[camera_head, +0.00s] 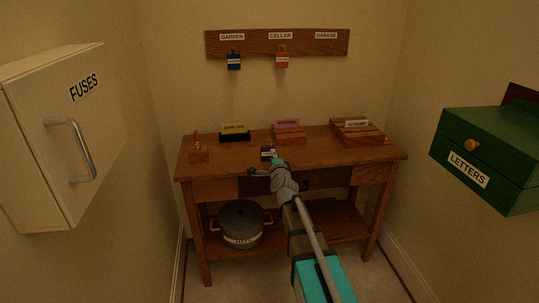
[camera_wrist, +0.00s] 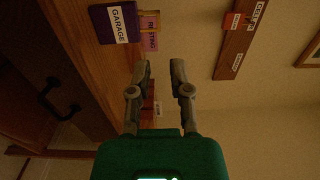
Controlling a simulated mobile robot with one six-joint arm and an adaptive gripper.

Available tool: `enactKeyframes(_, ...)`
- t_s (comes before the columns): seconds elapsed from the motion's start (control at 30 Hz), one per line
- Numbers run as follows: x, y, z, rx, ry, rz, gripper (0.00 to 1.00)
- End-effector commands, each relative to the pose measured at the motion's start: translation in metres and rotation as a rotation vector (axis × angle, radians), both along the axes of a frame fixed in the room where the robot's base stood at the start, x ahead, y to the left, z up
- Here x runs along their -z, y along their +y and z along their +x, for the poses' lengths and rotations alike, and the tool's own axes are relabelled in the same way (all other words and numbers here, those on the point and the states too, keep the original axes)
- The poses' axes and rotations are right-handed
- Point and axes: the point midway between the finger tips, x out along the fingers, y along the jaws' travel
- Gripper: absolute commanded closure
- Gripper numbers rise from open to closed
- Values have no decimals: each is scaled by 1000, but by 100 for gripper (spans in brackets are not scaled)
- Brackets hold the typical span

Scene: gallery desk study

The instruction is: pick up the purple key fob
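The purple key fob (camera_wrist: 108,24), with a white label reading GARAGE, shows at the top left of the wrist view. In the head view the fob (camera_head: 268,153) is a small dark block with a pale label near the desk's front edge. My gripper (camera_wrist: 161,66) is open and empty, its two fingers apart. The fob lies ahead and to the left of the fingertips in the wrist view, not between them. In the head view my arm reaches to just by the fob, and the fingers are hard to make out.
A wall rack (camera_head: 308,44) holds blue (camera_head: 234,63) and red (camera_head: 282,62) fobs.

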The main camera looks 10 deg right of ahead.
Motion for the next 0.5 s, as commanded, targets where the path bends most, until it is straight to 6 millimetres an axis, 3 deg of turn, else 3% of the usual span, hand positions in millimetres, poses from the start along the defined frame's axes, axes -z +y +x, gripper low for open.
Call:
enactKeyframes(0.17,0,0,12,0,1,1,74)
enactKeyframes(0.5,0,-1,61,1,1,1,74)
